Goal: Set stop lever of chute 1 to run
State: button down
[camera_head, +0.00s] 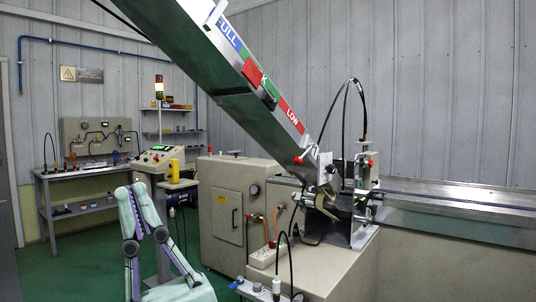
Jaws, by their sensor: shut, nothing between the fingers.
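The inclined chute (205,62) runs from the top middle down to the wrapping head, with blue, green and red level labels on its side. A lever with a red knob (299,160) is at its lower end. Another red knob (369,161) is at the right on the wrapping head (345,205). I cannot tell which is the stop lever, and no chute number or lever marking is readable. My gripper (132,188) is at the lower left with mint-coloured fingers pointing up, tips together, empty. In the picture it is well left of both knobs.
A beige cabinet (222,215) stands left of the wrapping head. A metal conveyor bed (450,205) extends right. A control console (158,157), signal tower (159,90) and workbench (75,172) are behind my gripper. Black cables loop above the head. Green floor is open at left.

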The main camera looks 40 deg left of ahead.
aim_at(298, 160)
jog(key=i+j+u, duration=0.1)
jog(key=i+u, duration=0.45)
jog(key=u, duration=0.3)
jog(key=i+l+u, duration=0.1)
jog(key=i+u, duration=0.3)
jog(key=i+j+u, duration=0.15)
jog(key=i+u, duration=0.7)
jog(key=z, duration=1.4)
jog(key=l, duration=0.6)
jog(key=k+l+u, duration=0.1)
jog(key=l, duration=0.55)
jog(key=j, duration=0.3)
